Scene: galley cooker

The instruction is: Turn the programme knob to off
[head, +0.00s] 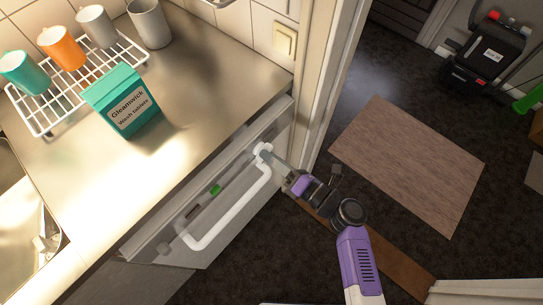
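The appliance under the counter has a slanted grey control panel (235,172) along its top front. A white round knob (262,148) sits near the panel's right end. I take it for the programme knob, but its pointer and markings are too small to read. My gripper (267,155) reaches in from the lower right, its tip right at this knob and partly covering it. I cannot tell whether the fingers are closed on it or only beside it.
A white bar handle (236,212) juts out just below the panel. A green spot (215,190) shows mid-panel. A door frame (325,85) stands close right. A teal tablet box (122,101) and a rack with cups (75,82) stand on the counter.

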